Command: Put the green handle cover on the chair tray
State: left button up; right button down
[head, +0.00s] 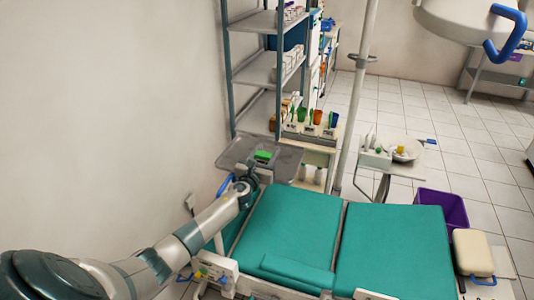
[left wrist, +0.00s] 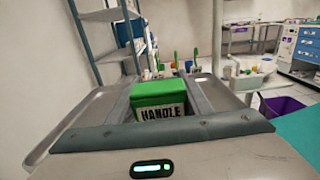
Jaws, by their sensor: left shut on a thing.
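The green handle cover (head: 263,155) is a small green box at the end of my left arm, over the grey chair tray (head: 288,165). In the left wrist view the cover (left wrist: 160,93) shows a white label reading "HANDLE". My left gripper (head: 262,158) is shut on it, with a finger on each side. The tray (left wrist: 75,122) spreads out around the gripper in the left wrist view. I cannot tell whether the cover touches the tray. My right gripper is not in view.
The green dental chair (head: 290,235) lies right of my left arm. A shelf rack (head: 270,70) and a cart with coloured cups (head: 310,130) stand behind the tray. A pole (head: 360,100), a side unit with a bowl (head: 405,150) and a purple bin (head: 442,207) are to the right.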

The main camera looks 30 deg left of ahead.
pick_arm(q)
jog(key=shift+f, duration=0.2)
jog(key=o, duration=1)
jog(key=shift+r, duration=0.15)
jog(key=shift+r, duration=0.2)
jog(key=shift+s+d+f, duration=0.1)
jog(key=shift+s+f, duration=0.05)
jog(key=shift+s, duration=0.1)
jog(key=v, duration=1.1)
jog(key=shift+s+b, duration=0.25)
jog(key=shift+b, duration=0.15)
